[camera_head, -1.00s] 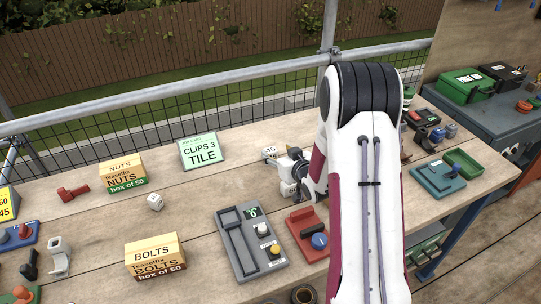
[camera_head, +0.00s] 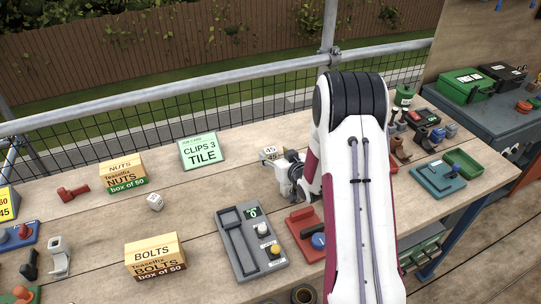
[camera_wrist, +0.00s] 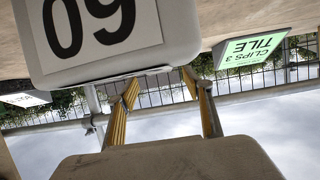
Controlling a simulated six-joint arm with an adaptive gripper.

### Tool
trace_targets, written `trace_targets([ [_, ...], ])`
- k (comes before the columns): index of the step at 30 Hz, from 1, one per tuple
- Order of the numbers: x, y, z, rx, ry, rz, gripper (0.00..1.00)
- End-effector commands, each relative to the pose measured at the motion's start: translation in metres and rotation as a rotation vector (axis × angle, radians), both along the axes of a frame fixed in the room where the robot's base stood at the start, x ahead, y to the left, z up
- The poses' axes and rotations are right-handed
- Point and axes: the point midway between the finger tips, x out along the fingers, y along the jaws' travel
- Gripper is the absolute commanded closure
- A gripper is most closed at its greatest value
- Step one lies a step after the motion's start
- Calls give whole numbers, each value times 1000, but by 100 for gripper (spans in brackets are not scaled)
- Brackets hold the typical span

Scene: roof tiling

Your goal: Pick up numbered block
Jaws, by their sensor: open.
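In the wrist view, which is upside down, a pale block face (camera_wrist: 150,55) with a large two-digit number fills the upper left, very close to the camera. My gripper (camera_head: 284,168) is open beside the block. Yellow-edged finger parts show below the block in the wrist view. Whether the fingers touch it cannot be told.
A red device (camera_head: 305,238) and a grey slider panel (camera_head: 238,244) lie in front of my gripper. A green sign reading CLIPS 3 TILE (camera_head: 201,151) stands to the left.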

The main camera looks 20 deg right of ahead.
Motion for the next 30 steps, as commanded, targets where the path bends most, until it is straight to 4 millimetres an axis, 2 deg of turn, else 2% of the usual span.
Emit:
trace_targets([
  [9, 23, -1, -10, 1, 1, -2, 49],
  [26, 25, -1, -10, 1, 0, -1, 49],
  [27, 25, -1, -10, 1, 0, -1, 54],
  [30, 25, -1, -10, 1, 0, -1, 80],
])
